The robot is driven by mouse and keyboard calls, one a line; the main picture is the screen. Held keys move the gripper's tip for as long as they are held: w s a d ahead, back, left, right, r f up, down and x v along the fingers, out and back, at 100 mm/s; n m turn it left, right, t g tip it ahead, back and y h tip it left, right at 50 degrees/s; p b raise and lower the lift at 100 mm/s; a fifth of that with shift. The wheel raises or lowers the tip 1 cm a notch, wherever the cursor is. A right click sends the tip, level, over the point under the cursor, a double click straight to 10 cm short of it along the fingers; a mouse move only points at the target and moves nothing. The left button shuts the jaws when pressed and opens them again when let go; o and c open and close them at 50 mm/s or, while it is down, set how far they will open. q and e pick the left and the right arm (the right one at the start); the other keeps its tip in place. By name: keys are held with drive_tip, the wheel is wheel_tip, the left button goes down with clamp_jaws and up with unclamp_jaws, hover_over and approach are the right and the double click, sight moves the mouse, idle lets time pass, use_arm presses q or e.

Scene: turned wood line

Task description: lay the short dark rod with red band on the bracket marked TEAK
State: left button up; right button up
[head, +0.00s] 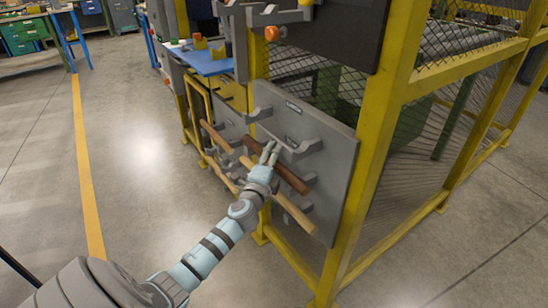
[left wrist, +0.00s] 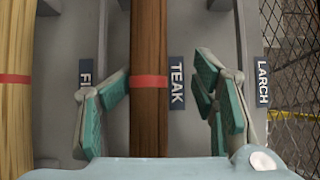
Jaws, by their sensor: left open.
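The dark rod with a red band (head: 291,180) lies across hooks on the grey board (head: 335,160). In the left wrist view the dark rod (left wrist: 148,40) runs just beside the TEAK label (left wrist: 176,82), on the side toward the partly hidden label starting "FI" (left wrist: 86,75). It appears to rest on the TEAK bracket. My left gripper (head: 269,151) is at the board; in the left wrist view (left wrist: 160,100) its fingers are open on either side of the rod, with gaps. My right gripper is out of view.
A pale rod (head: 287,208) with a red band lies below the dark one. The hooks by the LARCH label (left wrist: 262,82) look empty. Other rods (head: 216,136) are on a board to the left. A yellow frame (head: 385,130) stands to the right. Floor at left is clear.

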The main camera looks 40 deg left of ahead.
use_arm(q)
drive_tip(key=o, duration=0.3)
drive_tip(key=shift+s+f, duration=0.15)
drive_tip(key=shift+f, duration=0.45)
drive_tip(key=shift+w+a+f, duration=0.1)
drive_tip(key=shift+w+f, duration=0.05)
drive_tip(key=shift+w, duration=0.15)
drive_tip(key=shift+c, duration=0.9)
drive_tip(key=shift+o, duration=1.1)
drive_tip(key=shift+w, duration=0.1)
drive_tip(key=shift+r, duration=0.3)
drive_tip(key=v, duration=1.2)
drive_tip(key=b+v, duration=0.1)
drive_tip(key=v, duration=0.8)
